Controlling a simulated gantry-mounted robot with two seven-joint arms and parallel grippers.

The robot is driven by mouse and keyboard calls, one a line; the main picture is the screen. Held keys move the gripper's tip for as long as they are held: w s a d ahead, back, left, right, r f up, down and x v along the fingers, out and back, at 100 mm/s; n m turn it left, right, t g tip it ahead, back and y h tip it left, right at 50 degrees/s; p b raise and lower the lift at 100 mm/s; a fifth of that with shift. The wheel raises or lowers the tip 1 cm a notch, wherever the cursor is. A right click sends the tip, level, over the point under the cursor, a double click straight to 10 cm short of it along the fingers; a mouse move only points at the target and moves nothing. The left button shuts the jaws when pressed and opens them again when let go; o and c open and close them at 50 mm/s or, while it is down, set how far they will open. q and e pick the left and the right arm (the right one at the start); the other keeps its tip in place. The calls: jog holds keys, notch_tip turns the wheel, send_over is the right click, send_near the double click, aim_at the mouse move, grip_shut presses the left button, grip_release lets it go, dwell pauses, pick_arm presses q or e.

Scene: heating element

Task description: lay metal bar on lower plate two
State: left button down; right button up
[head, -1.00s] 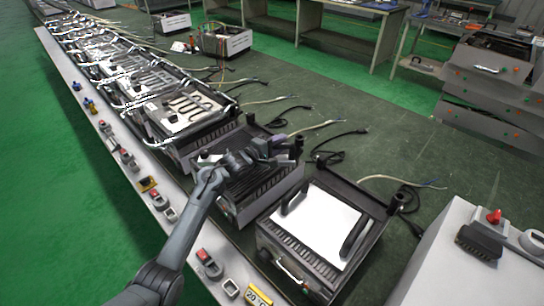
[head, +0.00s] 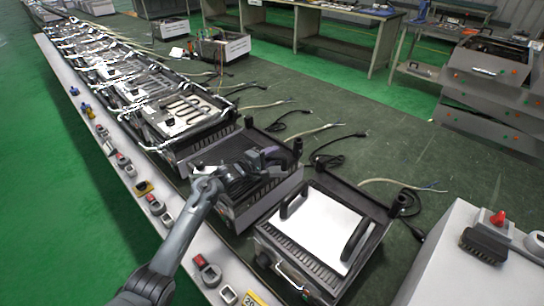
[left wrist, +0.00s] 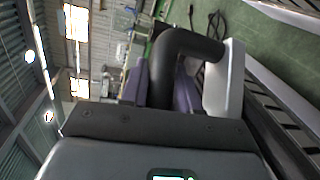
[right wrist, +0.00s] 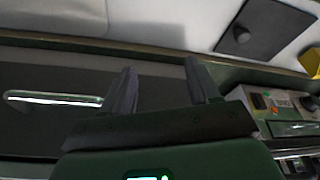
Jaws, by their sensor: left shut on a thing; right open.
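My left gripper (head: 268,156) is low over the dark, ribbed second unit (head: 252,205). In the left wrist view its purple fingers (left wrist: 165,85) are shut on a thick black curved handle (left wrist: 188,48). A pale panel (left wrist: 232,80) is beside that handle, seen nearly edge-on. My arm hides much of the second unit's top, and I cannot tell whether the held part touches it. I cannot pick out the metal bar by itself for certain. My right gripper (right wrist: 160,85) is open and empty in the right wrist view; it does not show in the head view.
The nearest unit (head: 285,268) carries a white plate (head: 318,222) with two black handles. A serpentine element (head: 188,108) lies on the unit behind. A grey cabinet (head: 455,275) with a red knob stands at the right. Loose cables lie on the green bench.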

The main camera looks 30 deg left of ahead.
pick_arm(q)
jog(key=c, duration=1.2)
grip_release()
jog(key=shift+f, duration=0.15)
jog(key=o, duration=0.4)
jog(key=shift+s+r, duration=0.2)
jog(key=shift+s, duration=0.15)
jog(key=p+v, duration=0.4)
jog(key=v, duration=0.7)
jog(key=shift+s+a, duration=0.15)
jog(key=shift+s, duration=0.05)
